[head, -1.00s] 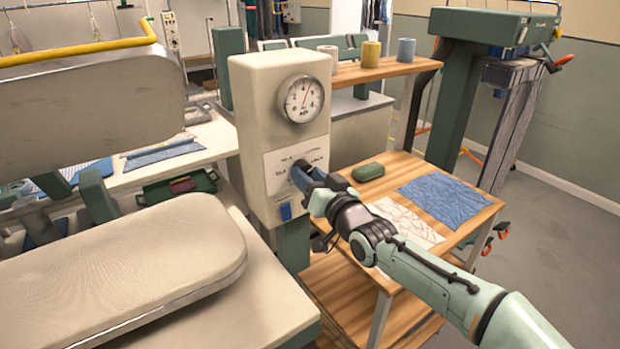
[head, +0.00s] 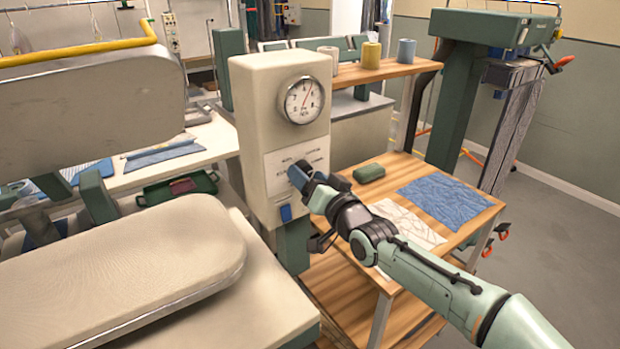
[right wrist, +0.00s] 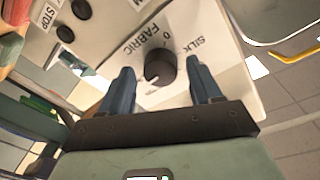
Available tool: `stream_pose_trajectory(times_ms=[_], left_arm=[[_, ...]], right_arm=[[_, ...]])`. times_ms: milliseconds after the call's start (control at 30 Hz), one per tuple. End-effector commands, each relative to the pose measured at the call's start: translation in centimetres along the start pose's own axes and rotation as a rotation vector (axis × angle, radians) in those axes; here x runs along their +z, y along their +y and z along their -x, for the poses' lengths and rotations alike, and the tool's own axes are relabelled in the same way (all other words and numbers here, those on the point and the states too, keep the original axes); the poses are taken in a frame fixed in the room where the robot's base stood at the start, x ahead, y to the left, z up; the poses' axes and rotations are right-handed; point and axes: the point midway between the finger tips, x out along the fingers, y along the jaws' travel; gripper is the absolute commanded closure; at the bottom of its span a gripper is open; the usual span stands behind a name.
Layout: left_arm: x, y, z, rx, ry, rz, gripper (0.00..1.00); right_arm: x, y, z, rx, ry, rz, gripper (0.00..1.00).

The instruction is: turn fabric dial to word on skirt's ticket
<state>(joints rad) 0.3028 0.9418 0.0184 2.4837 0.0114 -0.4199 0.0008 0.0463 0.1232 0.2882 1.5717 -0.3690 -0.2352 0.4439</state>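The fabric dial (right wrist: 160,67) is a dark round knob on a pale panel in the right wrist view. "FABRIC" and "SILK" are printed beside it, with a light mark on its lower rim. My right gripper (right wrist: 163,88) is open, with one blue-grey finger on each side of the dial and gaps showing between. In the head view my right gripper (head: 298,177) is at the front panel of the cream control box (head: 255,110) and hides the dial. The panel's other words are too small to read. I cannot make out a skirt's ticket. My left gripper is not in view.
A padded press board (head: 130,265) lies left. A wooden table (head: 470,205) at right holds blue cloth (head: 452,203), patterned cloth and a green object (head: 369,173). "STOP" shows near dark buttons (right wrist: 65,34).

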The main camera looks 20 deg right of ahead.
Motion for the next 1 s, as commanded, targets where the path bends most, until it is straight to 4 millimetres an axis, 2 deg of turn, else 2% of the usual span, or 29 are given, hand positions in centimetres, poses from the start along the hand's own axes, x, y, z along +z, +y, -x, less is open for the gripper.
stream_pose_trajectory(times_ms=[300,467,800,1000], left_arm=[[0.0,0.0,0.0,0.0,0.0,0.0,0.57],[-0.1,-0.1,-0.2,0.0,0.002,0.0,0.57],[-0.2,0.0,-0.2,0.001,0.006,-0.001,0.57],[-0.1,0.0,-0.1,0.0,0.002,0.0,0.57]], right_arm=[[0.0,0.0,0.1,0.0,0.001,0.003,0.32],[-0.1,0.1,1.4,0.001,0.003,0.004,0.32],[-0.1,-0.1,8.6,-0.001,0.003,0.005,0.32],[-0.1,-0.1,12.0,-0.002,0.002,0.003,0.32]])
